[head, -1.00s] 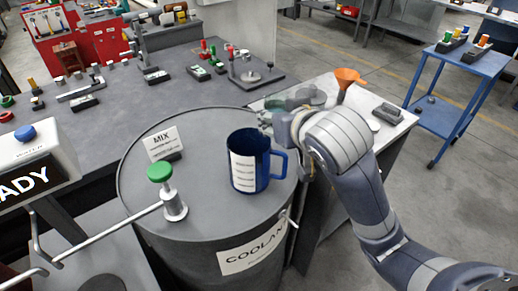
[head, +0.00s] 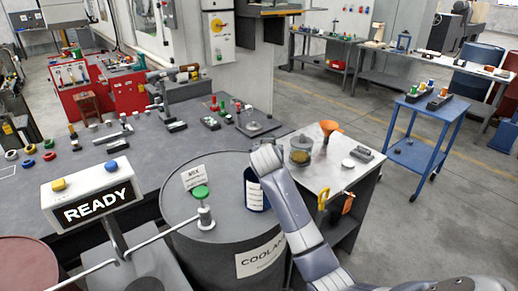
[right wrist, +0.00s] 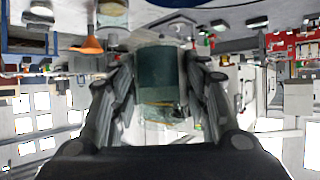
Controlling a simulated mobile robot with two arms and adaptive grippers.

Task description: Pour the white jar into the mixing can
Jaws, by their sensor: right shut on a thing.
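The mixing can (head: 254,196), dark blue with a white marked label, stands on the grey barrel top by the MIX sign (head: 196,177). My right arm hides its right side and handle. My right gripper (right wrist: 160,100) is shut on a jar-like cylinder (right wrist: 161,72) that looks dark grey-green and glassy rather than white. In the head view my wrist is in front of the can, and the fingers and held jar are hidden. A blue edge (right wrist: 148,3), likely the can's rim, shows at the top of the inverted right wrist view. My left gripper is not in view.
The barrel (head: 205,250) also carries a green-knobbed valve (head: 203,205). A READY display (head: 95,200) stands left. The side table right holds a glass jar with amber contents (head: 301,150), an orange funnel (head: 329,128) and a white disc (head: 348,163).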

